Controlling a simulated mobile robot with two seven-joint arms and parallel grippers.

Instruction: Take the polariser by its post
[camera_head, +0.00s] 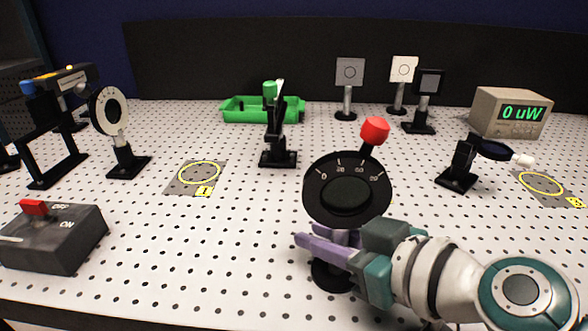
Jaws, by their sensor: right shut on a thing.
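The polariser (347,190) is a black disc with a white angle scale and a red knob at its upper right. It is upright in the front middle, facing me. My right gripper (320,245) comes in from the lower right and is shut on its post, just below the disc. The gripper's purple fingers hide much of the post. The round black base (332,277) shows partly below the fingers; I cannot tell whether it touches the table. My left gripper is not in view.
The perforated table has a switch box (52,238) at front left and a yellow ring mark (199,173) behind it. A white-disc mount (109,112) stands left, a black mount (276,140) centre, a tilted mount (461,165) right. A meter (512,113) reads 0 uW.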

